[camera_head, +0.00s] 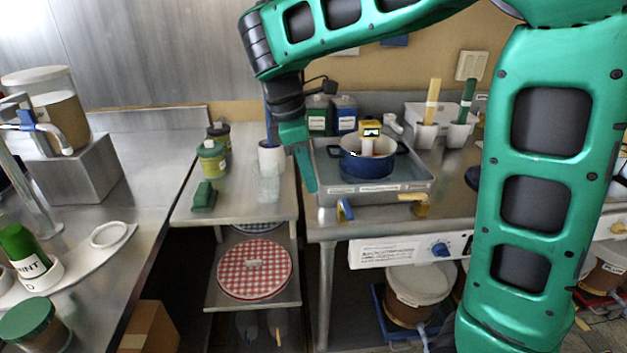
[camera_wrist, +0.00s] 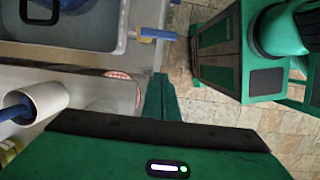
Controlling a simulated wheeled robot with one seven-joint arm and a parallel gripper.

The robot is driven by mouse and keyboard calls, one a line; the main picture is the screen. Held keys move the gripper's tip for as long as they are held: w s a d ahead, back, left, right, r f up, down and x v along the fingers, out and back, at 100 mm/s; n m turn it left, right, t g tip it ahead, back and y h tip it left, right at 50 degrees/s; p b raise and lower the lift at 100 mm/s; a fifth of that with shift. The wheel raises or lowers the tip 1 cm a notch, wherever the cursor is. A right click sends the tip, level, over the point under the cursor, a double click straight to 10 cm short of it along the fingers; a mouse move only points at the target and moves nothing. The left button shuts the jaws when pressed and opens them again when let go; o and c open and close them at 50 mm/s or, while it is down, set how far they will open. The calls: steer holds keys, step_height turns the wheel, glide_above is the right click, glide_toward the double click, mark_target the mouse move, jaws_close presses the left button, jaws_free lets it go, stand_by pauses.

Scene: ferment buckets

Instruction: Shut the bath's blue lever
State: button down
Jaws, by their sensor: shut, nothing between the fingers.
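The bath is a shallow grey metal tank (camera_head: 420,188) on the counter, with a blue pot (camera_head: 368,163) in it. Its blue lever (camera_head: 346,209) sits low at the front left corner. In the wrist view the blue lever (camera_wrist: 159,34) sticks out from the bath's wall (camera_wrist: 112,50). My gripper (camera_head: 311,188) is shut and empty, pointing down beside the bath's left front corner, left of the blue lever and apart from it. In the wrist view its closed fingers (camera_wrist: 160,98) show below the lever.
A yellow lever (camera_head: 412,197) is at the bath's front right. A blue knob (camera_head: 440,250) is on the panel below. A white cup (camera_head: 272,155) and a clear beaker (camera_head: 266,183) stand on the left bench. Open space lies before the bath.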

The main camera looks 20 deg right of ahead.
mark_target(347, 210)
steer(key=x, duration=0.8)
steer(key=shift+s+d+r, duration=0.1)
steer(key=shift+s+d, duration=0.1)
steer(key=shift+d, duration=0.4)
steer(key=shift+s+d, duration=0.15)
steer(key=shift+d, duration=0.45)
steer(key=shift+s+d, duration=0.15)
steer(key=shift+d, duration=0.55)
steer(key=shift+a, duration=0.15)
